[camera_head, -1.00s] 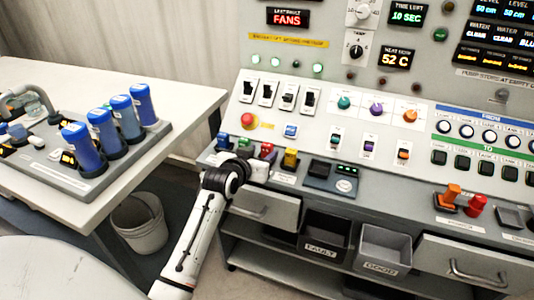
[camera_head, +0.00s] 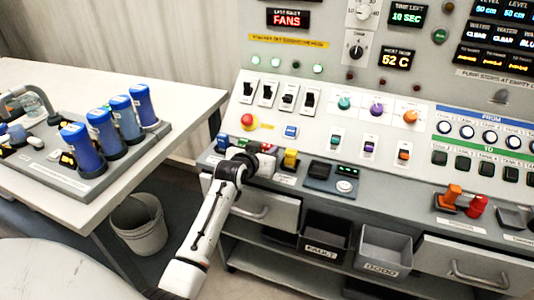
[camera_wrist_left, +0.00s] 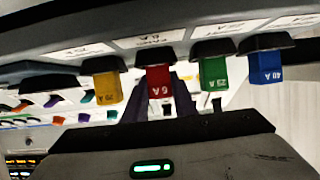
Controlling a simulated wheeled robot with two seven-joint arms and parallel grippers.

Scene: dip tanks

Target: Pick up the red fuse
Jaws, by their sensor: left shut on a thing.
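The red fuse (camera_wrist_left: 159,82), labelled 5 A, sits in its black holder on the fuse row. The wrist view shows it upside down, between the yellow fuse (camera_wrist_left: 108,87) and the green fuse (camera_wrist_left: 213,80). My left gripper (camera_wrist_left: 160,98) has its fingers around the red fuse body and is shut on it. In the head view a bit of the red fuse (camera_head: 268,148) shows just past my left gripper (camera_head: 258,157), which hides most of the row there. My right gripper is not in view.
A blue fuse (camera_wrist_left: 265,67) stands beyond the green one, and neighbouring fuses are close. A yellow fuse (camera_head: 290,158) is right of my gripper in the head view. The fault bin (camera_head: 325,248) and good bin (camera_head: 384,250) are below. A side table (camera_head: 190,98) holds blue cylinders.

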